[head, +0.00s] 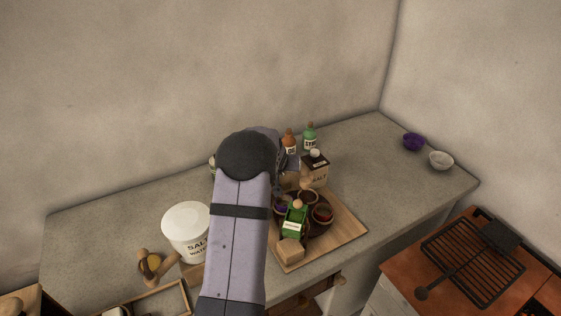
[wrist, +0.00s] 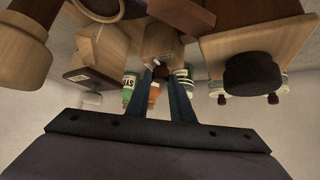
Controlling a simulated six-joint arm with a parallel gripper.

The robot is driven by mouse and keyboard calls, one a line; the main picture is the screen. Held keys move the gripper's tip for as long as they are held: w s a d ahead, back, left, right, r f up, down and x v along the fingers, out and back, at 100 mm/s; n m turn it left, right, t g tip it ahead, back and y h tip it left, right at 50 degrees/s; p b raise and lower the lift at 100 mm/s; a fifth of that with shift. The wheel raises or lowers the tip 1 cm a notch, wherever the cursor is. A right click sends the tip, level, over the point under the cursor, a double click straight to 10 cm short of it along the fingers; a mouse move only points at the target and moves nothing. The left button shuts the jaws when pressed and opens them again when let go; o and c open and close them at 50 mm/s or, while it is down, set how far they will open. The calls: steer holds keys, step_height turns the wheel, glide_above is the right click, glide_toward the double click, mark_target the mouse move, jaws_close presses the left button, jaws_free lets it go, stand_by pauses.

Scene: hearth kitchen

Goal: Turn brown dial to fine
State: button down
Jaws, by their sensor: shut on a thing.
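My gripper (wrist: 161,76) is shut in the wrist view, its two blue fingers closing on a small dark brown piece, seemingly the brown dial (wrist: 160,69). The dial sits at the front of a small brown box-shaped body (wrist: 161,44). The fingers hide most of it, so its pointer and any fine mark cannot be read. In the head view my arm covers the gripper and the dial.
In the wrist view a wooden box (wrist: 97,52) is to the left and a black round knob (wrist: 252,74) to the right.

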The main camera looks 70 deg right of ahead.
stand_by(0.3)
steer(key=c, duration=1.6)
jaws_free()
steer(key=shift+o, duration=0.2)
steer(key=shift+a+r, duration=0.1)
steer(key=v, duration=0.7)
